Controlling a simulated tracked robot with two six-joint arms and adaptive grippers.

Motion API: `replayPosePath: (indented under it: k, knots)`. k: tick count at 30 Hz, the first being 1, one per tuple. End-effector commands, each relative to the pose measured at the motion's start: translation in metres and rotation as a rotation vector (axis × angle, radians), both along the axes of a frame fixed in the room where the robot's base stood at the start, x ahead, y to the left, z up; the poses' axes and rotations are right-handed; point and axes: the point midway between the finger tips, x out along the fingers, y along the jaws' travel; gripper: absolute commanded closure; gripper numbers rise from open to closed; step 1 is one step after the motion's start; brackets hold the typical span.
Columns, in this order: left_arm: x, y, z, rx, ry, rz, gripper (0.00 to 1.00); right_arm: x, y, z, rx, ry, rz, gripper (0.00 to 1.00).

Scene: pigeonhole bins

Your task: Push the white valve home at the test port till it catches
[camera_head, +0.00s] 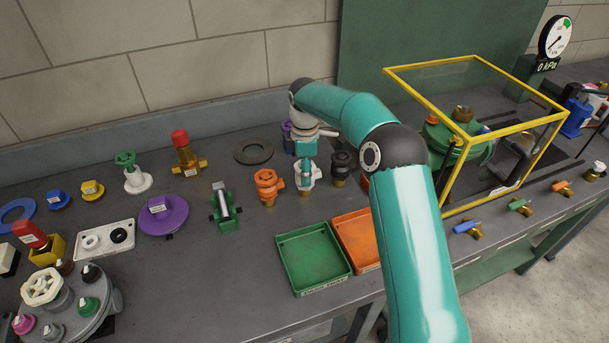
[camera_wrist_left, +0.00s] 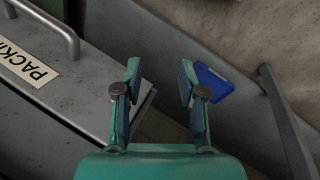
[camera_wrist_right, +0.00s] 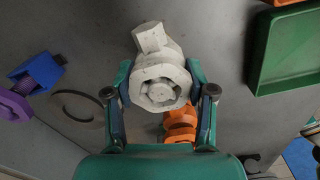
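The white valve (camera_head: 303,180) is upright in the row on the bench, with a brassy lower end. My right gripper (camera_head: 306,158) is over it, pointing down. In the right wrist view, the white valve (camera_wrist_right: 160,82) fills the space between the fingertips (camera_wrist_right: 160,75). The fingers are on both sides of it; whether they press on it I cannot tell. My left gripper (camera_wrist_left: 158,75) is open and empty, shown only in its own wrist view. A green fitting (camera_head: 470,150) is inside a yellow-framed clear case; I cannot tell whether it bears the test port.
An orange valve (camera_head: 268,184) and a black valve (camera_head: 341,165) flank the white one closely. A green tray (camera_head: 311,284) and an orange tray (camera_head: 347,226) lie in front. The yellow-framed case (camera_head: 443,215) stands to the right; a gauge (camera_head: 556,37) reads near 0 kPa.

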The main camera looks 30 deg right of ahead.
Motion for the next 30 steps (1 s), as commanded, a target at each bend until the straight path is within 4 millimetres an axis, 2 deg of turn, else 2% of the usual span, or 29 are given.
replayPosePath:
  k: [1, 6, 7, 30]
  knots:
    - [0.0, 0.0, 0.0, 0.0, 0.0, 0.0, 0.6, 0.0, 0.0, 0.0, 0.0, 0.0, 0.0, 0.69]
    - [0.0, 0.0, 0.0, 0.0, 0.0, 0.0, 0.6, 0.0, 0.0, 0.0, 0.0, 0.0, 0.0, 0.97]
    - [0.0, 0.0, 0.0, 0.0, 0.0, 0.0, 0.6, 0.0, 0.0, 0.0, 0.0, 0.0, 0.0, 1.0]
    - [0.0, 0.0, 0.021, 0.0, 0.0, 0.0, 0.6, 0.001, 0.0, 0.022, 0.0, -0.002, 0.001, 1.0]
